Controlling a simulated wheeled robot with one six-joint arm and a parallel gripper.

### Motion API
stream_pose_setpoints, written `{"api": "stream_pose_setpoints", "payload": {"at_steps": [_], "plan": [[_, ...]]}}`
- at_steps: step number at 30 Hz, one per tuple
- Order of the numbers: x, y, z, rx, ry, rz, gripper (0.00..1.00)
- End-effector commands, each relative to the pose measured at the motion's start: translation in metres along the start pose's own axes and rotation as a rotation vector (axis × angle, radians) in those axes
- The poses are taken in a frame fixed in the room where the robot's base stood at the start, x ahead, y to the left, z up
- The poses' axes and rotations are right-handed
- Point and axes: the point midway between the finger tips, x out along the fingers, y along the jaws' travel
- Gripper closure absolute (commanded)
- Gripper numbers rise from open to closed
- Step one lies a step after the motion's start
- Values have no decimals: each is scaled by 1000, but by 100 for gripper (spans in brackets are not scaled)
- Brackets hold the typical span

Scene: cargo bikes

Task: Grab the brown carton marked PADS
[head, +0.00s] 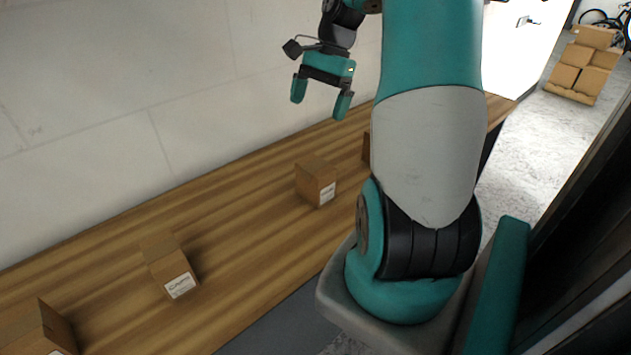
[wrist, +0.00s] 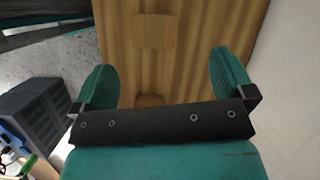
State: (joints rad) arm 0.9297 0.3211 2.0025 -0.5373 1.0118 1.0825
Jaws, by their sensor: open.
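Several brown cartons stand on a wooden bench. One carton (head: 316,178) is near the middle of the head view, another (head: 165,262) is left of it, and one (head: 42,328) is cut off at the lower left. A further carton (head: 366,149) is mostly hidden behind my arm. My gripper (head: 320,101) is open and empty, above the bench near the wall. In the wrist view a carton (wrist: 154,31) lies beyond my open gripper (wrist: 162,62); another (wrist: 149,99) is partly hidden by its bar.
The wooden bench (head: 235,225) runs along a pale wall (head: 90,110), with bare surface between the cartons. Stacked boxes (head: 582,66) and a bicycle (head: 606,18) stand far off at the upper right. A dark grey crate (wrist: 38,112) is on the floor in the wrist view.

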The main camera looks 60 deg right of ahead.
Motion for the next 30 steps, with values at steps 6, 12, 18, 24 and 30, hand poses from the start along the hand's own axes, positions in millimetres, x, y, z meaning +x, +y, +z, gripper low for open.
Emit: {"api": "stream_pose_setpoints", "payload": {"at_steps": [6,12,18,24,30], "plan": [[-2,24,-44,218,-17,-17,0],[36,25,-44,226,-22,-14,0],[80,24,-43,224,-21,-14,0],[109,23,-43,223,-18,-16,0],[123,22,-42,222,-18,-15,0]]}}
